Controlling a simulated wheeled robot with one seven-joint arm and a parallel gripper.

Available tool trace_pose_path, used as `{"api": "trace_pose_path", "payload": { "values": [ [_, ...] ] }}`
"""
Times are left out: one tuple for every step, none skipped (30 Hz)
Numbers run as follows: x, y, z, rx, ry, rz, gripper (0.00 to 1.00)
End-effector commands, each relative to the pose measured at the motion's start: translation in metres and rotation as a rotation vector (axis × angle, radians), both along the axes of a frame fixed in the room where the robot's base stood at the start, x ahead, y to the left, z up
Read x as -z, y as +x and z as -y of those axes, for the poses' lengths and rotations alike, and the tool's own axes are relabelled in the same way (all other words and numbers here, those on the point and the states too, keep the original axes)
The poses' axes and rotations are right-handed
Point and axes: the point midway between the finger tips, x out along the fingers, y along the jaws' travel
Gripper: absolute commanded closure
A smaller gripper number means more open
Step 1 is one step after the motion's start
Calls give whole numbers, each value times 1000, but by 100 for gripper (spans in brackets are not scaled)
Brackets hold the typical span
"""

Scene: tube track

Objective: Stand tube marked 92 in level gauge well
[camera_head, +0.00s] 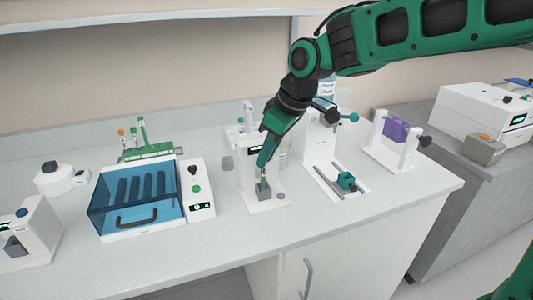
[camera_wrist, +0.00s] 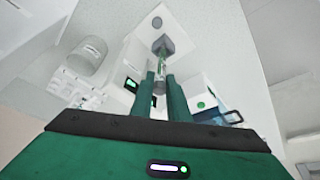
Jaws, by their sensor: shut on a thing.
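My gripper (camera_head: 262,164) points down over a white instrument on the bench, which looks like the level gauge (camera_head: 256,206). It is shut on a slim clear tube (camera_wrist: 161,66) with greenish contents or marking; no number is readable. The tube's lower part shows below the fingertips in the head view (camera_head: 263,174). A grey block (camera_head: 264,190), apparently the well, stands on the gauge's base directly under the tube. In the wrist view the block (camera_wrist: 164,43) is just beyond the fingertips (camera_wrist: 160,75). The tube's lower end meets or overlaps the block; how deep it sits cannot be told.
Left are a blue lidded box (camera_head: 136,200), a white control unit (camera_head: 197,190) and a green rack (camera_head: 147,152) with several tubes. Right are a white slide stand with a teal clamp (camera_head: 346,181) and a purple-block stand (camera_head: 396,131). Bench front is clear.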

Motion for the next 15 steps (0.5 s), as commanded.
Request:
{"api": "trace_pose_path", "payload": {
  "values": [
    [0,0,0,0,0,0,100],
    [0,0,0,0,0,0,100],
    [0,0,0,0,0,0,100],
    [0,0,0,0,0,0,100],
    [1,0,0,0,0,0,100],
    [1,0,0,0,0,0,100],
    [2,0,0,0,0,0,100],
    [2,0,0,0,1,-1,100],
    [3,0,0,0,1,-1,100],
    [4,0,0,0,1,-1,100],
    [5,0,0,0,1,-1,100],
    [6,0,0,0,1,-1,100],
    [7,0,0,0,1,-1,100],
    [7,0,0,0,1,-1,100],
    [8,0,0,0,1,-1,100]
  ]
}}
